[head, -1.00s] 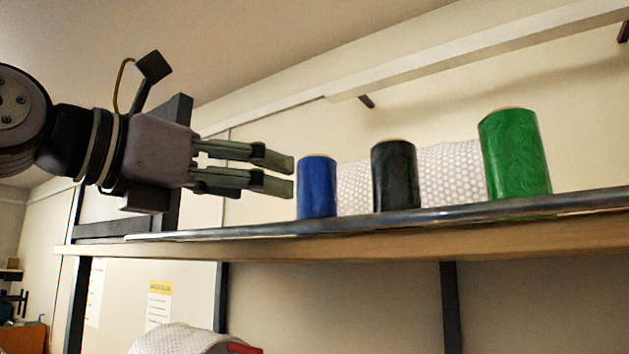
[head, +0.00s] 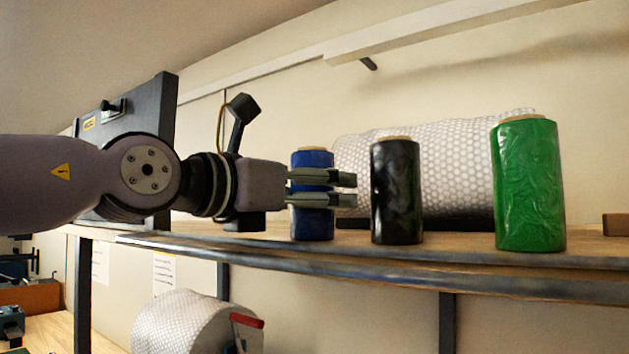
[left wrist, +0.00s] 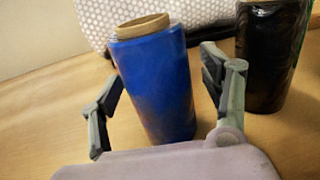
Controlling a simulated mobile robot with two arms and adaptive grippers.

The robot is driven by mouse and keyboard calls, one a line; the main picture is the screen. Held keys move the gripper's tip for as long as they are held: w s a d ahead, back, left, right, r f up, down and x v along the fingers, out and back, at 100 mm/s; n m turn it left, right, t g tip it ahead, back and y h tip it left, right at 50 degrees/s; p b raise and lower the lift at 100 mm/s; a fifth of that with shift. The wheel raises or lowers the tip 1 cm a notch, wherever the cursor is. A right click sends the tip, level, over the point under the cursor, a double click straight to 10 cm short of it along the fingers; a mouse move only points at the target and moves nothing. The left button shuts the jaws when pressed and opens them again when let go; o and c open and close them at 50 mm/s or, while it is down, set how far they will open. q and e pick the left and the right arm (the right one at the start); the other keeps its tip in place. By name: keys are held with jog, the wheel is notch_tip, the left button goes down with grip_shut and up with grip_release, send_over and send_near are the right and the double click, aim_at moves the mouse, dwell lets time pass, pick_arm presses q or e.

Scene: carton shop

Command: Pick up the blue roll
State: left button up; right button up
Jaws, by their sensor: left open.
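The blue roll (head: 312,224) stands upright on the shelf, at the left of a row of rolls. My left gripper (head: 346,190) is open, and its fingers reach across the roll in the head view, hiding its middle. In the left wrist view the blue roll (left wrist: 157,85) stands between the two spread fingers of the left gripper (left wrist: 160,92). A gap shows on the left side; the right finger is close to the roll, and I cannot tell if it touches. My right gripper is not in view.
A black roll (head: 397,192) stands just right of the blue one, near the fingertips. A green roll (head: 529,185) stands farther right. A bubble-wrap roll (head: 450,180) lies behind them. The shelf (head: 460,254) has a metal front edge (head: 400,275).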

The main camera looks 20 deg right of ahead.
pick_arm(q)
jog(key=shift+s+a, duration=0.1)
jog(key=shift+a, duration=0.2)
jog(key=shift+c, duration=0.6)
jog(key=shift+d, duration=0.15)
jog(key=c, duration=0.5)
jog(key=shift+r, duration=0.1)
jog(key=c, duration=0.8)
